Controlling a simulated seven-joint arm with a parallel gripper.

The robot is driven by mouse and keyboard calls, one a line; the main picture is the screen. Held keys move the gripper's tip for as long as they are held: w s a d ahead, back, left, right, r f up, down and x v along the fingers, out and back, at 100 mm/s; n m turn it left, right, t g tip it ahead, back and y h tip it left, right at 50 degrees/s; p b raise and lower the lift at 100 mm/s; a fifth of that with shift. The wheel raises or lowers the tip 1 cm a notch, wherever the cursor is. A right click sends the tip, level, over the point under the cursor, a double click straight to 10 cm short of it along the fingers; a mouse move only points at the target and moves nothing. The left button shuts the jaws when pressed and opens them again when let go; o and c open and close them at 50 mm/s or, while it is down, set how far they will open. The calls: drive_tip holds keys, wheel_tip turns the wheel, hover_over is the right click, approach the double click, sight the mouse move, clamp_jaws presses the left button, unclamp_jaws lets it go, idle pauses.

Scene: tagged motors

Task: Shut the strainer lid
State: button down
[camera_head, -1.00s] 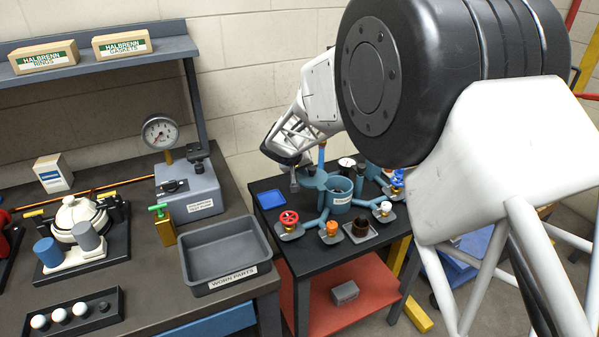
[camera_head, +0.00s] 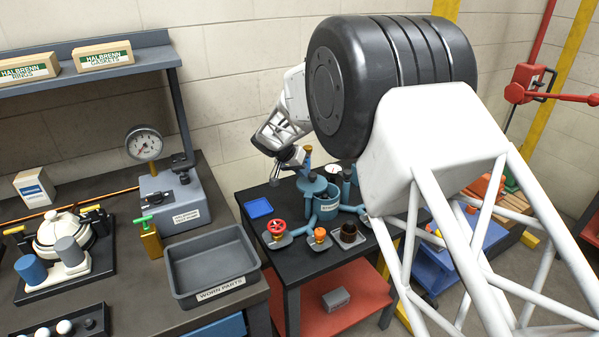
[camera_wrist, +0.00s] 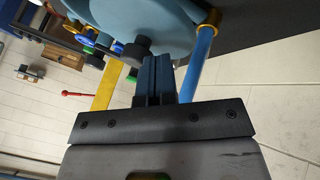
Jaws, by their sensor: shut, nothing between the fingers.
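The strainer is a teal pot (camera_head: 327,208) with a label on its front, on the dark side table. Its round teal lid (camera_head: 311,185) lies up and left of the pot's middle and appears partly over its mouth; I cannot tell how much is covered. In the wrist view the lid (camera_wrist: 150,20) fills the top, with a dark round knob (camera_wrist: 136,49) at its edge and a blue post (camera_wrist: 203,62) with a gold collar to the right. My gripper (camera_head: 275,180) is shut and empty, left of the lid. In the wrist view its fingertips (camera_wrist: 154,60) are close beside the knob; contact is unclear.
A red valve wheel (camera_head: 277,228), an orange knob (camera_head: 320,235) and a brown cup (camera_head: 348,233) stand in front of the strainer. A blue tray (camera_head: 259,208) lies left. A grey worn-parts bin (camera_head: 211,262) sits on the left bench.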

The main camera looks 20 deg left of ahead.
sight(313, 173)
drive_tip(key=shift+w+d, duration=0.1)
drive_tip(key=shift+d, duration=0.1)
drive_tip(key=m, duration=0.1)
drive_tip(key=m+g, duration=0.1)
drive_tip(key=d+m+h, duration=0.1)
drive_tip(key=shift+w+g, duration=0.25)
drive_tip(key=shift+g, duration=0.15)
drive_tip(key=shift+w+d+m+g, duration=0.2)
drive_tip(key=shift+d+m+g, duration=0.55)
drive_tip(key=shift+m, duration=0.45)
drive_tip(key=shift+d+m, duration=0.2)
drive_tip(key=shift+m, duration=0.1)
drive_tip(key=shift+d+g, duration=0.25)
drive_tip(key=shift+d, duration=0.4)
drive_tip(key=m+g, duration=0.1)
drive_tip(key=d+m, duration=0.1)
drive_tip(key=m, duration=0.1)
drive_tip(key=shift+g, duration=0.4)
drive_tip(key=shift+s+d+m+g, duration=0.2)
drive_tip(key=shift+d+m+g, duration=0.25)
drive_tip(key=shift+m, duration=0.35)
drive_tip(key=shift+a+r, duration=0.1)
